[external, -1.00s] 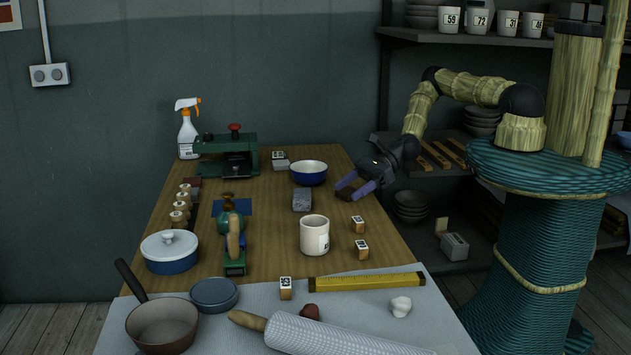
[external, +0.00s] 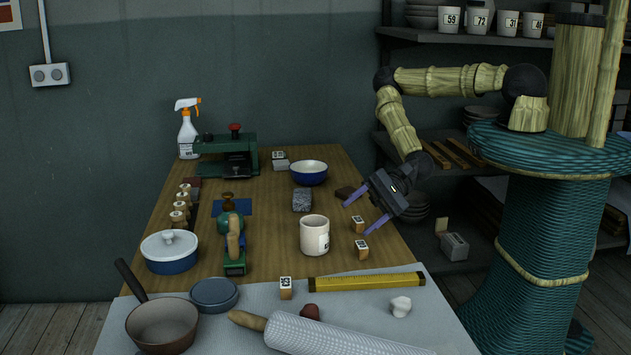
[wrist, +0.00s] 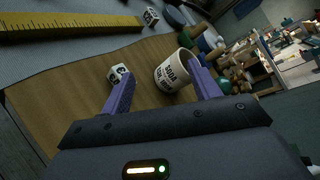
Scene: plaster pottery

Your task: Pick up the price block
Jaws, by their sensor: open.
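Several small wooden blocks with white printed faces are on the table; I cannot tell which is the price block. Two stand at the right edge: a rear one (external: 358,224) and a front one (external: 361,248). Another block (external: 285,289) is on the grey cloth and a further one (external: 278,157) at the back. My gripper (external: 355,220) is open and empty, its fingers angled down-left above the right-edge blocks. In the wrist view, one block (wrist: 118,72) shows beside the left fingertip, with another block (wrist: 151,17) farther off.
A cream mug (external: 314,236) stands left of the right-edge blocks; it also shows near the right finger in the wrist view (wrist: 170,75). A yellow ruler (external: 366,282) lies in front. A grey block (external: 302,200) and blue bowl (external: 309,173) are behind.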

